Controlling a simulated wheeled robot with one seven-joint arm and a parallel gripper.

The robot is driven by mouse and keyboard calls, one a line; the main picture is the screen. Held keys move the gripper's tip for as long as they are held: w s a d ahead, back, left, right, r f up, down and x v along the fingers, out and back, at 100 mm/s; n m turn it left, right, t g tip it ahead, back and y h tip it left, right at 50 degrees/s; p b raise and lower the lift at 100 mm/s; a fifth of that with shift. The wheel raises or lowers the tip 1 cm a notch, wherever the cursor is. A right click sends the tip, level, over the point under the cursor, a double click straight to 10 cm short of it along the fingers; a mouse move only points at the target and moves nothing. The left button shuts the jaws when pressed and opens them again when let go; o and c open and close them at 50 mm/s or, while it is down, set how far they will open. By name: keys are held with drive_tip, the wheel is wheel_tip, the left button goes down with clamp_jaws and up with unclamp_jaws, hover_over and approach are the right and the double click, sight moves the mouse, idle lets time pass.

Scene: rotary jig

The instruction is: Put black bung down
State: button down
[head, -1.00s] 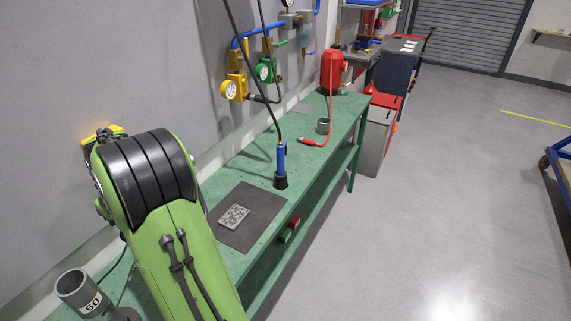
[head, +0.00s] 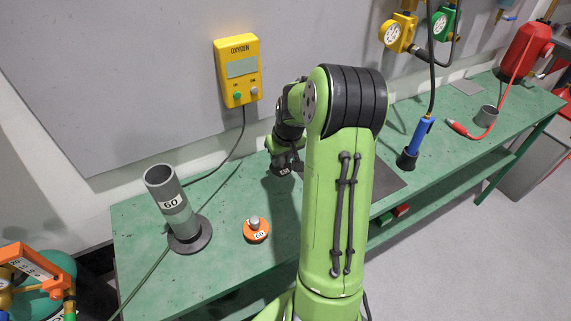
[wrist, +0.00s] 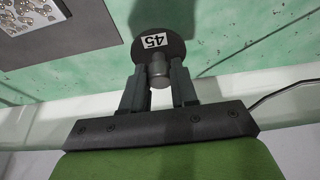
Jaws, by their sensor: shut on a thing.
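The black bung (wrist: 168,50) is a dark disc with a white "45" label and a grey knob. In the wrist view my gripper (wrist: 158,82) is shut on the knob, one finger on each side. The bung is over the green bench, with a dark shadow on the bench beyond it. In the head view my gripper (head: 283,152) is left of my green arm, above the bench; the arm covers part of the bench behind it.
The green bench (head: 140,225) holds an upright grey tube labelled 60 (head: 172,205) and an orange bung labelled 60 (head: 257,236). A yellow oxygen box (head: 237,70) hangs on the wall. A dark mat (head: 388,190) lies right of my arm. Bench between tube and gripper is mostly clear.

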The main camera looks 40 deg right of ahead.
sight(283, 161)
drive_tip(key=shift+f, duration=1.55)
drive_tip(key=shift+f+b, duration=0.2)
drive_tip(key=shift+b, duration=0.2)
drive_tip(key=c, duration=0.9)
unclamp_jaws()
drive_tip(key=shift+o, duration=0.2)
